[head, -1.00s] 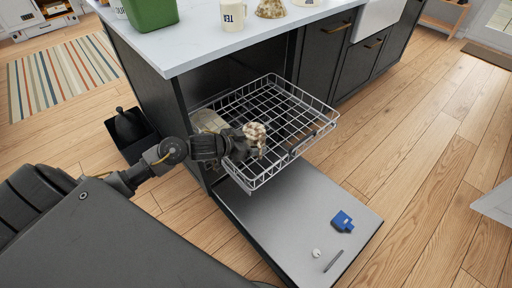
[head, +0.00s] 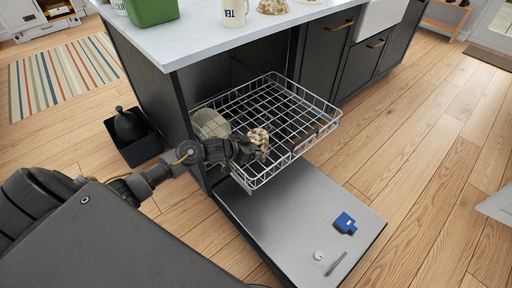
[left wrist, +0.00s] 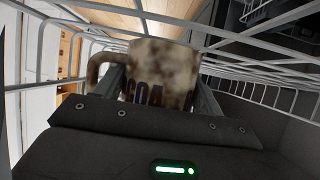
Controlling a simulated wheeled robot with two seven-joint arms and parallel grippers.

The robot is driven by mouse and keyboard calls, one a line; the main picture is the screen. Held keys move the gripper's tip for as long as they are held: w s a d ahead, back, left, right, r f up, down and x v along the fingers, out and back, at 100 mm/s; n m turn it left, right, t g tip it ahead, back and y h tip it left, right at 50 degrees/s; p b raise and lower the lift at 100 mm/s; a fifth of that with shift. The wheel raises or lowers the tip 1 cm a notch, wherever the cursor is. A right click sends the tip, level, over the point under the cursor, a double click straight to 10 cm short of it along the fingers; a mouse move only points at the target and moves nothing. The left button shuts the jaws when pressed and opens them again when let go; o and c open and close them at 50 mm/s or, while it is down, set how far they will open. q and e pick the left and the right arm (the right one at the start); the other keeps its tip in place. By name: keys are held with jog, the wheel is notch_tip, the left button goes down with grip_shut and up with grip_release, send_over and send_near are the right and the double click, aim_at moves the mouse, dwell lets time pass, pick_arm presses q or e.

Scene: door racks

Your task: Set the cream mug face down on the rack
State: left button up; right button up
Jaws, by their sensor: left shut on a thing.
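My left gripper (head: 248,150) is shut on a mottled cream-and-brown mug (head: 260,138) over the near left part of the wire rack (head: 290,143). In the left wrist view this mug (left wrist: 160,68) sits between the fingers, with dark letters on its side and its handle to the left. I cannot tell surely which way its mouth faces, or whether it touches the wires. A plainer cream mug (head: 234,12) with dark lettering stands on the counter. My right gripper is not in view.
A pale rounded thing (head: 211,124) is at the rack's left side. The open door (head: 300,215) below holds a blue item (head: 345,223) and small objects. A green container (head: 152,11) and a mottled piece (head: 272,6) stand on the counter (head: 190,40). The rack's right half looks empty.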

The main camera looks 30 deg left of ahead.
pick_arm(q)
jog(key=shift+r, duration=0.1)
jog(key=o, duration=1.2)
jog(key=shift+c, duration=0.2)
jog(key=p+v, duration=0.2)
jog(key=v, duration=1)
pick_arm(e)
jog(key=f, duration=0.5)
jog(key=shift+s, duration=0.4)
